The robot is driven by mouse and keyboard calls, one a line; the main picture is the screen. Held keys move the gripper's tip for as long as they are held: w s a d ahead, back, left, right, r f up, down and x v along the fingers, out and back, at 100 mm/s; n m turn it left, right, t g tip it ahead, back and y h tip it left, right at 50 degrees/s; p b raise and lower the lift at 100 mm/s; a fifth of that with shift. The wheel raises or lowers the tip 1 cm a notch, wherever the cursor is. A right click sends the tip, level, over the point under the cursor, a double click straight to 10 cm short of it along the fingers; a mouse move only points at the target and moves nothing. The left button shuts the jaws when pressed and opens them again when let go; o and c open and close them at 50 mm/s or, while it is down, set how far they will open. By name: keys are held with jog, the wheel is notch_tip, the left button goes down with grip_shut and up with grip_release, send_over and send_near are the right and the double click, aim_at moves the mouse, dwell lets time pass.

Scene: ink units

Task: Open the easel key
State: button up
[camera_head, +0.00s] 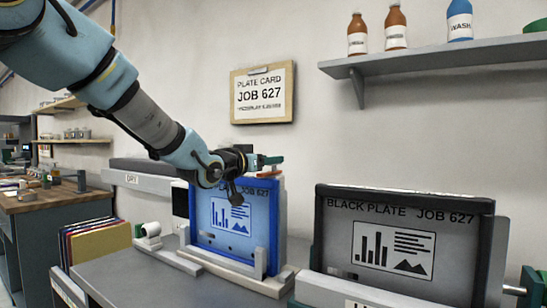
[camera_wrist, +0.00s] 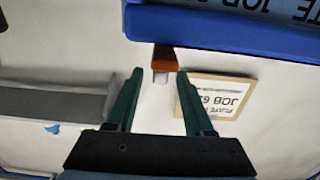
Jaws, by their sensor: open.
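A small orange-red piece (camera_head: 268,174), perhaps the easel key, is at the plate's top right. In the wrist view the orange piece (camera_wrist: 166,58) has a pale end just between my fingertips. My gripper (camera_head: 272,160) is open, its green fingers at the top right of the blue plate. In the wrist view my gripper (camera_wrist: 158,80) has a finger on each side of the pale end, with gaps. Its contact with the easel is hidden.
A black plate (camera_head: 400,245) marked JOB 627 stands at the right. Coloured folders (camera_head: 98,240) stand at the left. Open air lies above the plates.

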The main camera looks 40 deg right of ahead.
jog(key=shift+x, duration=1.6)
grip_shut()
